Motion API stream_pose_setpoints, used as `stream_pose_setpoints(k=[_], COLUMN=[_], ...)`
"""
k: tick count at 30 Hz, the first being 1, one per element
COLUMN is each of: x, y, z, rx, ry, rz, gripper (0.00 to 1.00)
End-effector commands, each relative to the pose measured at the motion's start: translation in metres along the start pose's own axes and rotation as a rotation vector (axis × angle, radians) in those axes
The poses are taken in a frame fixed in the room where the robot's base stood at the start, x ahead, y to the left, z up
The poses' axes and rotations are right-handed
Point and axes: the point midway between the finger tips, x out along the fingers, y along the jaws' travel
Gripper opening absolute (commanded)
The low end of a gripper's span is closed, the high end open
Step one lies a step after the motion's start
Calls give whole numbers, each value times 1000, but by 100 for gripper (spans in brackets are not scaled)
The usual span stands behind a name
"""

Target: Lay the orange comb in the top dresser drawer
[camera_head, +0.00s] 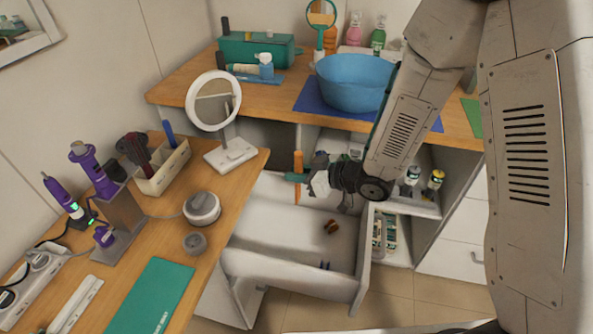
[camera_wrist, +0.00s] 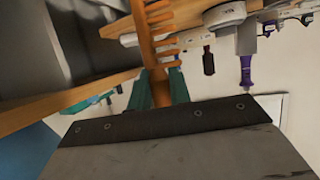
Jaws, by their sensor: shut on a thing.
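The orange comb (camera_head: 298,160) is held upright in my gripper (camera_head: 297,178), whose teal fingers are shut on it. In the wrist view, the comb (camera_wrist: 147,40) stands between the teal fingers of my gripper (camera_wrist: 160,88), its teeth pointing right. An open white dresser drawer (camera_head: 285,238) lies below and in front of the gripper. The comb is apart from its floor. A small brown item (camera_head: 332,227) and a tiny dark blue item (camera_head: 325,265) lie inside the drawer. My gripper hides part of the drawer's back.
A round white mirror (camera_head: 213,101) stands left of the comb. A blue basin (camera_head: 353,82) sits on the back counter. Bottles stand on an open shelf (camera_head: 415,205) at right.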

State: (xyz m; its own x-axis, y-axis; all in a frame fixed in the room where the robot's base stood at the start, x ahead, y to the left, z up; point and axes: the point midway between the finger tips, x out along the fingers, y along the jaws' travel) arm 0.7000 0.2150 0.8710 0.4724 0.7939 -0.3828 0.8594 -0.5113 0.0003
Motion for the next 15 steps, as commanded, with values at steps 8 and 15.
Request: stream_pose_setpoints(k=[8,15], x=[3,14], y=[0,0], z=[-2,-6], rx=[0,0], ry=[0,1], rz=[-1,-1], gripper=[0,0])
